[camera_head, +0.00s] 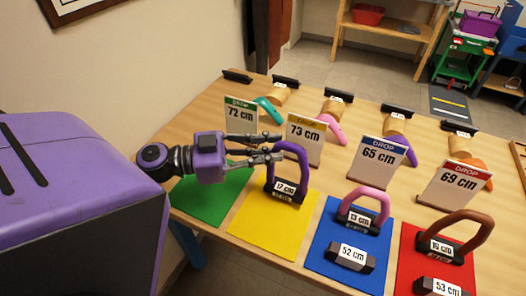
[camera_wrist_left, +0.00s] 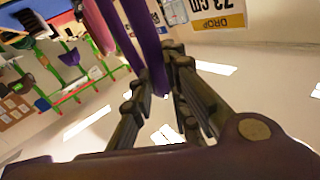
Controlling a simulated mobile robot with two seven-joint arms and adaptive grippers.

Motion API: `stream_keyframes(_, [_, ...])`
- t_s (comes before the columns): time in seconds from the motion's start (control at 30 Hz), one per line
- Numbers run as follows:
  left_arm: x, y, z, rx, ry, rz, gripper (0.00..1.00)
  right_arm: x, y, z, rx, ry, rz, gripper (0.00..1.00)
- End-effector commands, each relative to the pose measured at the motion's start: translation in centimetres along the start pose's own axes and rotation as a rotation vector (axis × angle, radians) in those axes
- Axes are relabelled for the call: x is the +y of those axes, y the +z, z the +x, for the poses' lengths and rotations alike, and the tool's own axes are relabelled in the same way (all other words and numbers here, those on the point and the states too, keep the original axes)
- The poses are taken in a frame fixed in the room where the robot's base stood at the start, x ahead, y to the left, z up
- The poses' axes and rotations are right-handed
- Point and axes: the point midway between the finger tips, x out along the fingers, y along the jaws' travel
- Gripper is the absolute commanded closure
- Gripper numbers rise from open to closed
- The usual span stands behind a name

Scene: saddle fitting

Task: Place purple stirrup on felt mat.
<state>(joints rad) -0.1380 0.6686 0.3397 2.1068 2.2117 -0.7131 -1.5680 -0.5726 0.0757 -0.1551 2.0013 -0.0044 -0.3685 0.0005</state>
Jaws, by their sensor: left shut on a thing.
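The purple stirrup (camera_head: 302,158), labelled 17 cm, stands upright at the back part of the yellow felt mat (camera_head: 266,228). I cannot tell whether its dark base touches the mat or hangs just above it. My left gripper (camera_head: 278,147) comes in from the left and is shut on the stirrup's upper left side. In the left wrist view the purple stirrup (camera_wrist_left: 152,50) rises between the two fingers of the left gripper (camera_wrist_left: 165,75). My right gripper is not in view.
A bare green mat (camera_head: 215,195) lies left. A pink stirrup (camera_head: 371,193) and a 52 cm block (camera_head: 350,257) are on the blue mat (camera_head: 325,235). A brown stirrup (camera_head: 486,222) and 53 cm block are on the red mat. Drop signs (camera_head: 305,140) stand close behind.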

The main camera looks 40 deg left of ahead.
Motion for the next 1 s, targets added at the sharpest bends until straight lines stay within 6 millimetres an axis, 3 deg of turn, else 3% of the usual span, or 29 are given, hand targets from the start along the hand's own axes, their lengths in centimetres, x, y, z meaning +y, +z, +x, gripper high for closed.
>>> stream_keyframes(0.1, [0.2, 1.0, 0.0, 0.001, 0.0, 0.0, 1.0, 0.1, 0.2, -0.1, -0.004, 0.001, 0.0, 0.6])
stream_keyframes(0.5, [0.3, 1.6, 0.0, 0.002, 0.0, -0.001, 1.0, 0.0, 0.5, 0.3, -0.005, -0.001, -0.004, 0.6])
stream_keyframes(0.53, [0.3, 1.7, 0.0, 0.001, 0.0, -0.001, 0.84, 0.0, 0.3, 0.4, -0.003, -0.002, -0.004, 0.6])
stream_keyframes(0.67, [0.3, 1.5, 0.0, 0.001, 0.0, 0.001, 0.67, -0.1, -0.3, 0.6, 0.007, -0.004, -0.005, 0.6])
stream_keyframes(1.0, [0.3, 1.5, 0.0, 0.0, 0.0, 0.001, 0.67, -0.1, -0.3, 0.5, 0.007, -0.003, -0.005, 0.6])
